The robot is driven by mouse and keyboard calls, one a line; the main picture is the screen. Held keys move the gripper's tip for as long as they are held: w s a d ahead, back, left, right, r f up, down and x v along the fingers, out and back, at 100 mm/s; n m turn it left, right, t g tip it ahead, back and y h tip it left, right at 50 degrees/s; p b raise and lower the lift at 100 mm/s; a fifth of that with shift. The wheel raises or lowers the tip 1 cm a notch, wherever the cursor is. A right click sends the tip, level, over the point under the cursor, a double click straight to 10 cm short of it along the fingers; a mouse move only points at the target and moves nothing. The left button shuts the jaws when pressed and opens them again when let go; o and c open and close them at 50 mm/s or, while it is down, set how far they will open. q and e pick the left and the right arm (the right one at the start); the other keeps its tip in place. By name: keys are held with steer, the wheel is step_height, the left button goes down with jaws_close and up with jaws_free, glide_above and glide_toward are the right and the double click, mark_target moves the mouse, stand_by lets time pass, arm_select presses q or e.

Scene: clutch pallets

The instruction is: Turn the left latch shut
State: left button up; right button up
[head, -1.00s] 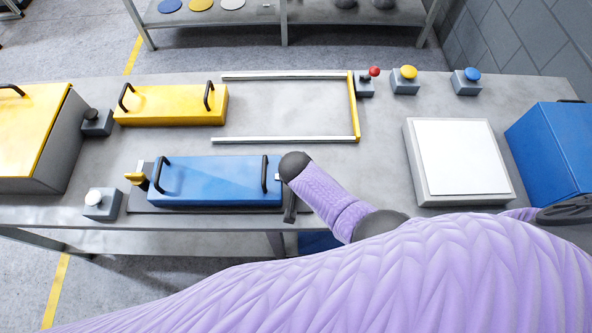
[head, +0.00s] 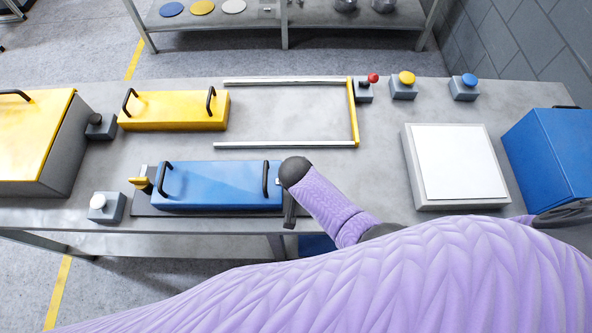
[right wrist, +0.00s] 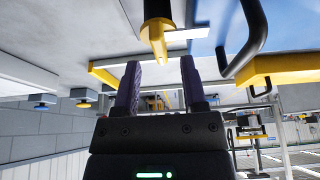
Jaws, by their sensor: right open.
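The blue case (head: 215,184) with two black handles lies on a dark plate (head: 141,204) at the front of the table. The left latch (head: 138,183), with a yellow lever pointing left, stands at its left end. My right arm covers the case's right end in the head view. In the right wrist view my right gripper (right wrist: 160,78) is open and empty. A yellow-tipped latch lever (right wrist: 155,38) hangs in front of the gap between its fingers, apparently at the case's right end. Contact cannot be told. My left gripper is out of view.
A yellow case (head: 173,112) and a U-shaped rail frame (head: 285,145) lie behind the blue case. A white-button box (head: 106,207) stands close left of the left latch. A white-topped box (head: 455,162) and a blue box (head: 553,150) stand at the right.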

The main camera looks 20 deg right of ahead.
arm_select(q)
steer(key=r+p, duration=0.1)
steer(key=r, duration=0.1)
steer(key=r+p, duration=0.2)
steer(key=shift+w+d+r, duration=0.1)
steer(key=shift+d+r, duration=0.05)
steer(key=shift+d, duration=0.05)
arm_select(e)
steer(key=v, duration=0.7)
steer(key=shift+r, duration=0.15)
steer(key=shift+s, duration=0.1)
